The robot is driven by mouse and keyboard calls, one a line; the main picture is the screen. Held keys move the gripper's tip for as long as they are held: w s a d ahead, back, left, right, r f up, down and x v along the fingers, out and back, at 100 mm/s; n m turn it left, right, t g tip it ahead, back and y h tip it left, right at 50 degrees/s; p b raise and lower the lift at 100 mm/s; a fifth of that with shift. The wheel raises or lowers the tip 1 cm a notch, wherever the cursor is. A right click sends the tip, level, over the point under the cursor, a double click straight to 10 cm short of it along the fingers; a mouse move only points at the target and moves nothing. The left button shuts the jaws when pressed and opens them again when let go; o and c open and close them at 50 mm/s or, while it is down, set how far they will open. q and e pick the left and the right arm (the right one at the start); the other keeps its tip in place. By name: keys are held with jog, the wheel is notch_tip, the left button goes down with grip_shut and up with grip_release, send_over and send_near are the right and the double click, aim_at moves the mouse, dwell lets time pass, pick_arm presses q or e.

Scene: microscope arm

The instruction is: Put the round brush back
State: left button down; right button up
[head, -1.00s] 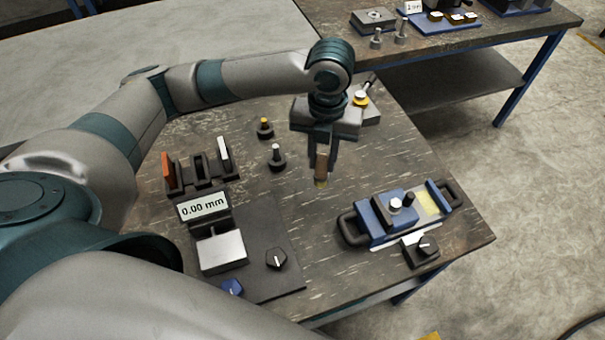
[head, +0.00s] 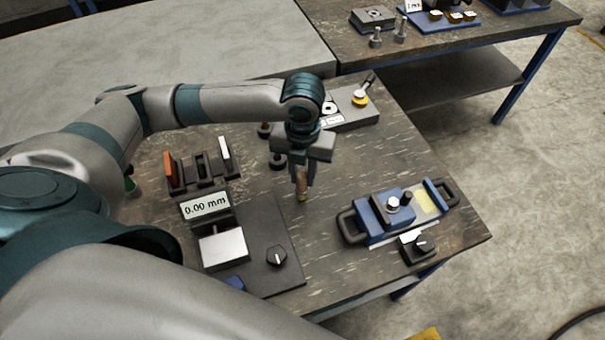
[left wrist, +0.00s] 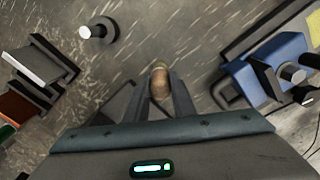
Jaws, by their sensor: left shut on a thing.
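The round brush (head: 302,184) has a brown handle and a yellowish lower end. My left gripper (head: 301,172) is shut on it and holds it upright over the table, right of the black holder rack; I cannot tell how far its lower end is above the surface. In the left wrist view the brush (left wrist: 160,82) shows end-on between the fingers of my left gripper (left wrist: 160,98). The black rack (head: 203,172) has an orange item (head: 170,168) at its left and a white-topped item (head: 224,150) at its right. Its middle place shows no tool. My right gripper is not in view.
A gauge with a 0.00 mm display (head: 205,206) and a knob (head: 277,256) stands in front of the rack. A blue device with handles (head: 385,215) is at right. The table between gauge and blue device is clear.

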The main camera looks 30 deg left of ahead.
pick_arm(q)
jog(key=shift+f, duration=0.55)
jog(key=shift+f, duration=0.15)
jog(key=c, duration=1.5)
grip_release()
jog(key=shift+r, duration=0.2)
notch_tip(320, 180, up, 12)
jog(key=shift+f+b, duration=0.1)
jog(key=shift+b, duration=1)
